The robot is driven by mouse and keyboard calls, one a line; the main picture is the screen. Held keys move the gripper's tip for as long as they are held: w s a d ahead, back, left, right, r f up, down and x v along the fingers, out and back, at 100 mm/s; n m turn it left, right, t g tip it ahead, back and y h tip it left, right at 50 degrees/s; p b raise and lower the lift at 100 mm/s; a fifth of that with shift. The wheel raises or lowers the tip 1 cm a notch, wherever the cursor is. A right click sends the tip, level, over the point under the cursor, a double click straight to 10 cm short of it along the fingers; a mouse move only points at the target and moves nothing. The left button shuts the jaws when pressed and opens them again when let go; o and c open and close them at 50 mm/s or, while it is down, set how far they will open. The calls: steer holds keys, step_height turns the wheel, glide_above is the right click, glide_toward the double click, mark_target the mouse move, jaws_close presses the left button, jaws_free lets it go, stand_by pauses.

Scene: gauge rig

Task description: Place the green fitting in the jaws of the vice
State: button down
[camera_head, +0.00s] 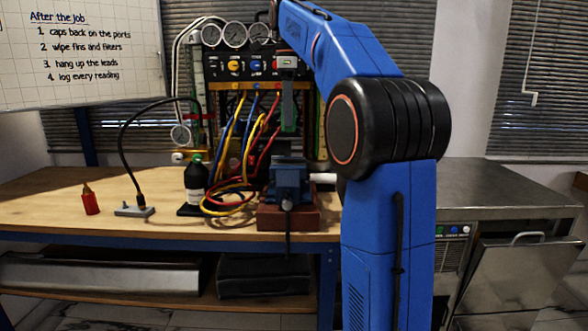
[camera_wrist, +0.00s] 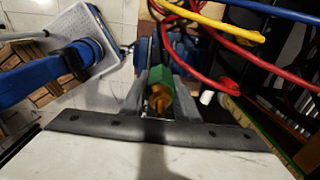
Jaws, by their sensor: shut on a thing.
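The green fitting (camera_wrist: 160,68), with a brass end (camera_wrist: 160,98), is held between the two fingers of my gripper (camera_wrist: 162,75) in the wrist view. In the head view my gripper (camera_head: 289,118) points down, above the vice and apart from it. The fitting is hard to make out there, mostly covered by the fingers. The blue vice (camera_head: 287,182) stands on a red-brown block at the front of the bench, its handle hanging down. In the wrist view, blue parts that look like the vice show beyond the fingers, largely hidden.
Red, yellow and blue hoses (camera_head: 232,195) hang from the gauge panel (camera_head: 238,68) and loop close left of the vice.

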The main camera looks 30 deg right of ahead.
step_height(320, 180, down, 9)
steer(key=shift+f, duration=0.2)
stand_by(0.3)
steer(key=shift+f, duration=0.6)
steer(key=c, duration=1.4)
jaws_free()
steer(key=shift+o, duration=0.2)
steer(key=shift+r, duration=0.1)
step_height(320, 180, up, 13)
steer(key=shift+r, duration=0.1)
